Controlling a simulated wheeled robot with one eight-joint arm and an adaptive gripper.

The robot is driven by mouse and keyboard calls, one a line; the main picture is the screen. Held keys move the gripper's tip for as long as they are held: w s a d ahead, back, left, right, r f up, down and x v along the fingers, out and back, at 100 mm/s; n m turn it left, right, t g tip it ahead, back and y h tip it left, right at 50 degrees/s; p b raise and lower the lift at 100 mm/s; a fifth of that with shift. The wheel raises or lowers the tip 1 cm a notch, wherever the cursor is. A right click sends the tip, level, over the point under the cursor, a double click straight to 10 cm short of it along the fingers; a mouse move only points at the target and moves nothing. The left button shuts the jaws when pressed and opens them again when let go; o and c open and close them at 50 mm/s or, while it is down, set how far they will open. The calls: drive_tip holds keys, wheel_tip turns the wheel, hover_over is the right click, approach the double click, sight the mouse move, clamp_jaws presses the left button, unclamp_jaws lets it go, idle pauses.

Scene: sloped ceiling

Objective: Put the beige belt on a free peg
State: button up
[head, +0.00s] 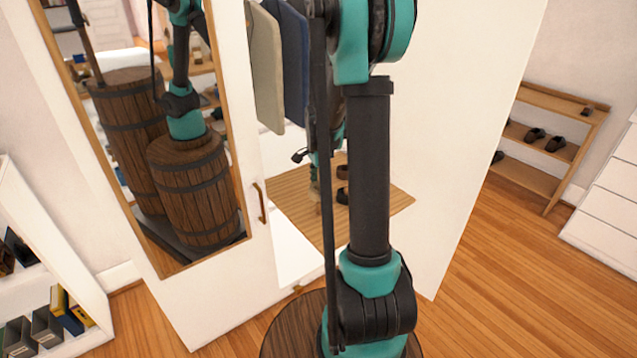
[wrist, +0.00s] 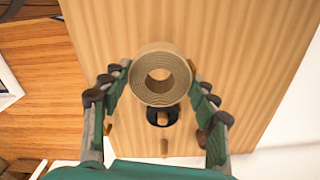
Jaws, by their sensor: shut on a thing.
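The beige belt (wrist: 146,90) is a tight ring-shaped roll in the wrist view, between the fingertips of my gripper (wrist: 157,72). The fingers are shut on its two sides, and its round hole faces the camera. Beyond it is a light wood-grained panel (wrist: 225,40). A light peg (wrist: 165,147) shows bare below the roll, and another small light peg (wrist: 107,128) shows near the left finger. A dark ring-shaped roll (wrist: 163,123) shows between the belt and the lower peg. In the head view my arm hides much of the gripper, and I cannot make out the belt.
In the head view, a white wardrobe door with a mirror (head: 185,130) stands at left. Beige (head: 266,70) and blue (head: 293,60) flat hanging items are above the wood panel (head: 385,195). A white side panel (head: 450,110) bounds the right. A shoe rack (head: 545,150) stands farther right.

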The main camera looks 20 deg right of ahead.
sight(319, 203)
drive_tip(key=shift+f, duration=3.8)
drive_tip(key=o, duration=1.3)
drive_tip(key=shift+o, duration=0.2)
wheel_tip(319, 203, up, 11)
drive_tip(key=s+a+f+n+t, duration=0.1)
drive_tip(key=s+a+n+t, duration=0.1)
drive_tip(key=s+n, duration=0.6)
drive_tip(key=s+a+f+n+t, duration=0.1)
drive_tip(key=s+a+n+t, duration=0.1)
drive_tip(key=s+n, duration=0.7)
drive_tip(key=s+a, duration=0.1)
drive_tip(key=s, duration=0.5)
drive_tip(key=shift+a, duration=0.35)
